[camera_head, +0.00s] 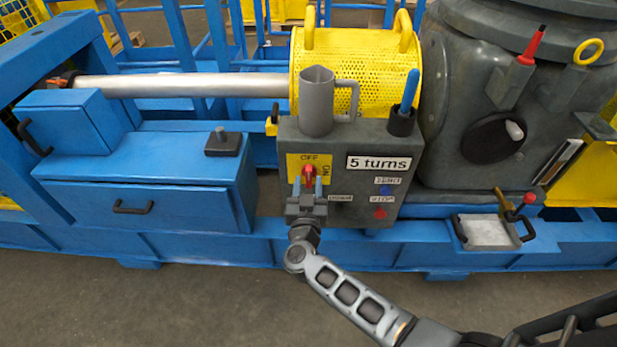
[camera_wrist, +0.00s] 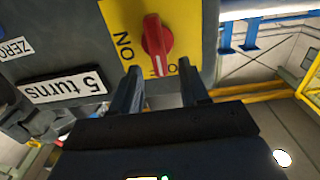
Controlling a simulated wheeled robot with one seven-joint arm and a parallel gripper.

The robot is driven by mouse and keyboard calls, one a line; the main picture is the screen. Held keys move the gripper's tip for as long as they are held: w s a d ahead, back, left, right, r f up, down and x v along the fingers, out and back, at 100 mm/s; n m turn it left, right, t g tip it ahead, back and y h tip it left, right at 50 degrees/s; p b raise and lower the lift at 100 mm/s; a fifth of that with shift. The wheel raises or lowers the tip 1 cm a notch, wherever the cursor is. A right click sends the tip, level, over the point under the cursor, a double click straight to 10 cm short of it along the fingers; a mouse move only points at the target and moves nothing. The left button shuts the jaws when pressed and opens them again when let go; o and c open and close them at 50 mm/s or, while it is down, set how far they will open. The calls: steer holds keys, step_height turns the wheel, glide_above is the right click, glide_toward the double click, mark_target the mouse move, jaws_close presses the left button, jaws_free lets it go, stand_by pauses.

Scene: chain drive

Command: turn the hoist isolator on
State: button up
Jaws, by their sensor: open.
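The hoist isolator is a red knob (camera_head: 308,172) on a yellow plate (camera_head: 294,164) on the grey control box, with OFF above it and ON to its right. In the wrist view, the red knob (camera_wrist: 154,36) has a white mark at its lower end, toward the partly hidden OFF lettering; ON is at its left. My gripper (camera_head: 308,184) is open, just in front of and slightly below the knob. In the wrist view, my gripper's fingers (camera_wrist: 158,76) are apart and empty, one toward each side of the knob. I cannot tell whether they touch it.
The control box (camera_head: 350,217) also carries a "5 turns" sign (camera_head: 379,163), a blue button (camera_head: 386,190) and a red button (camera_head: 379,213). A grey jug (camera_head: 316,100) and a blue-handled tool (camera_head: 410,88) in a black holder stand on top. Floor in front is clear.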

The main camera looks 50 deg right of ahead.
mark_target(309, 176)
steer(key=shift+x, duration=1.55)
jaws_close()
